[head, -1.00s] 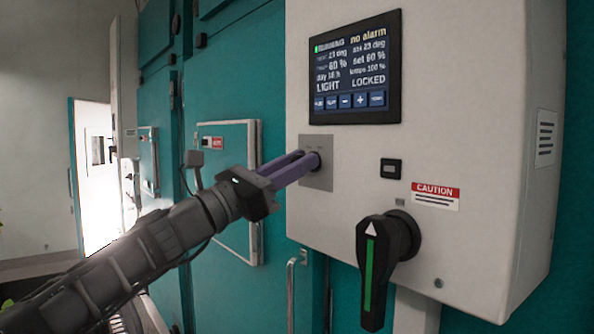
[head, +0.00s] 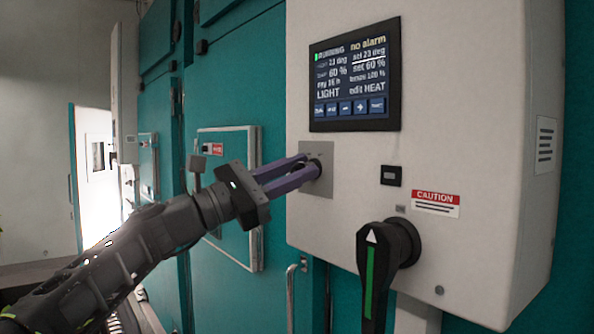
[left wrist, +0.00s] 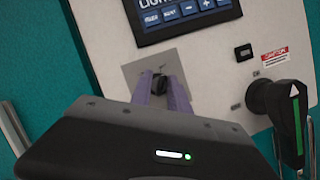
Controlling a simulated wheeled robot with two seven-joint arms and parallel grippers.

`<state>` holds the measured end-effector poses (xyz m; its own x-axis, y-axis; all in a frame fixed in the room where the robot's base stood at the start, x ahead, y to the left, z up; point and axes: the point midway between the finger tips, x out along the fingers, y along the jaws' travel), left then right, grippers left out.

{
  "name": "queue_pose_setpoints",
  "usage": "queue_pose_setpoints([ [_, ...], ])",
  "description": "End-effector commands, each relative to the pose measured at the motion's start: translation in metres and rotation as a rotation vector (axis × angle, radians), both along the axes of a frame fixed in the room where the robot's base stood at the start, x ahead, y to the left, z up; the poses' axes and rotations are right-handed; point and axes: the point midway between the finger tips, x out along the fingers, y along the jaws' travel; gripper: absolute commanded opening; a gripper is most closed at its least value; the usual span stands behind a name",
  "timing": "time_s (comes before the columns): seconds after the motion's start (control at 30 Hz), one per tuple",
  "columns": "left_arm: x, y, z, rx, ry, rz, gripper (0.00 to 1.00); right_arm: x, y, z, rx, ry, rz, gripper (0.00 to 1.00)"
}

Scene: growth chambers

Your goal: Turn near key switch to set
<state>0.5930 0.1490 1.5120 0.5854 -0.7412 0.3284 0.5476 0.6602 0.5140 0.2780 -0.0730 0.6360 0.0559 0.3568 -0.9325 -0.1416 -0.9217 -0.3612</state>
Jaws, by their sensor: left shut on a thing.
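The near key switch (head: 316,168) sits on a grey square plate (head: 327,185) on the white control box. My left gripper (head: 308,172) has its two purple fingers shut on the dark key of the switch. The left wrist view also shows the dark key (left wrist: 159,86) between the fingers, with the plate tilted in that picture. The fingers hide part of the switch and its position marks. The display (head: 355,75) above reads "RUNNING", "no alarm" and "edit HEAT". My right gripper is in neither view.
A black rotary handle (head: 374,265) with a green stripe juts out below the switch. A caution label (head: 436,198) and a small black module (head: 391,173) are beside it. Teal chamber doors (head: 225,95) stand behind and left of the box.

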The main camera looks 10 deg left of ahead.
Motion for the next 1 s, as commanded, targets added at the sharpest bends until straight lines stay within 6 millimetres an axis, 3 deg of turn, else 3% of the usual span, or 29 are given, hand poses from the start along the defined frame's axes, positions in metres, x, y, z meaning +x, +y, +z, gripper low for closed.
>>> queue_pose_setpoints([
  [0.07, 0.001, -0.001, -0.002, 0.002, 0.003, 0.000, 0.00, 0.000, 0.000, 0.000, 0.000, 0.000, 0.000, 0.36],
  [0.1, 0.001, -0.001, -0.002, 0.002, 0.003, 0.000, 0.25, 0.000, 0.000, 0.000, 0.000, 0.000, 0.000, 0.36],
  [0.13, 0.001, -0.001, -0.002, 0.002, 0.002, -0.001, 0.27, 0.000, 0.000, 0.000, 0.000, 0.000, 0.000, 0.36],
  [0.53, -0.004, 0.006, -0.004, 0.000, 0.001, 0.003, 0.28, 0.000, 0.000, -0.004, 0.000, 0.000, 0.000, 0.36],
  [1.0, -0.042, 0.054, -0.027, 0.001, 0.001, 0.001, 0.28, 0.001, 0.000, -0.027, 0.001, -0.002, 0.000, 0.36],
])
